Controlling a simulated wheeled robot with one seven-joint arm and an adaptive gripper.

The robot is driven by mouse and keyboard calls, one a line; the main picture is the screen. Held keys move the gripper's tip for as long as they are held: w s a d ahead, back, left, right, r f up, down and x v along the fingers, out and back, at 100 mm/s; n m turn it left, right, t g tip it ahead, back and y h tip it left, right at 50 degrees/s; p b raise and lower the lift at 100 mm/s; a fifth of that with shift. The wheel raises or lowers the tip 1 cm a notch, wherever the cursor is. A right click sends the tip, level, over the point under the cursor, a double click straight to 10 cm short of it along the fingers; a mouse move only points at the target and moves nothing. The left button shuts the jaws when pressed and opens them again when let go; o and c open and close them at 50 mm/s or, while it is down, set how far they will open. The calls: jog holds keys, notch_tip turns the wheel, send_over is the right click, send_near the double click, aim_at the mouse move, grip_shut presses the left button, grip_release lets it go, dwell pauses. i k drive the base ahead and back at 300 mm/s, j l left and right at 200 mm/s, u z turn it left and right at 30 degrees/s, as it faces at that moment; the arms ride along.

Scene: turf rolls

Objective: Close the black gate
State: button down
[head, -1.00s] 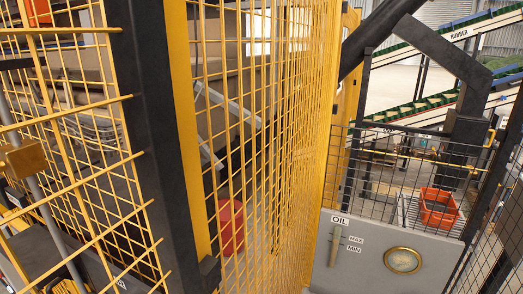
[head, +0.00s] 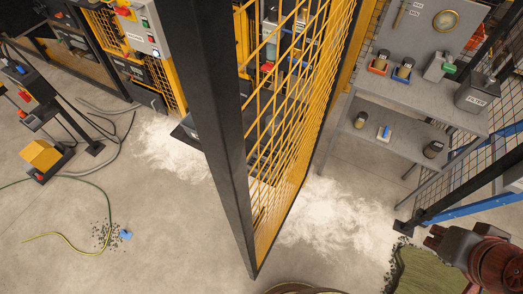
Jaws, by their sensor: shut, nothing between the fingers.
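A tall panel with a black frame (head: 219,140) and yellow wire mesh (head: 283,130) stands in the middle of the head view; it looks like the gate. Its near black upright comes down to a corner close to the floor, toward me. The mesh runs back from there to a yellow post (head: 362,50) on the right. The panel appears swung out toward me, at an angle to the fencing behind. I cannot make out a latch or handle. My gripper is not in view.
A grey workbench (head: 425,105) with small parts and tins stands right of the panel. A brown-red machine part (head: 495,265) and green turf (head: 425,272) fill the lower right. A green hose (head: 75,240) crosses the floor at left. Bare concrete (head: 180,240) lies left of the panel.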

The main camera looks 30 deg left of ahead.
aim_at(199, 35)
jog(key=k+j, duration=0.3)
jog(key=k+j+u, duration=0.1)
jog(key=k+j, duration=0.2)
jog(key=j, duration=0.25)
jog(key=k+j, duration=0.3)
jog(key=j, duration=0.15)
jog(key=k+j, duration=0.1)
jog(key=j, duration=0.3)
jog(key=u, duration=0.05)
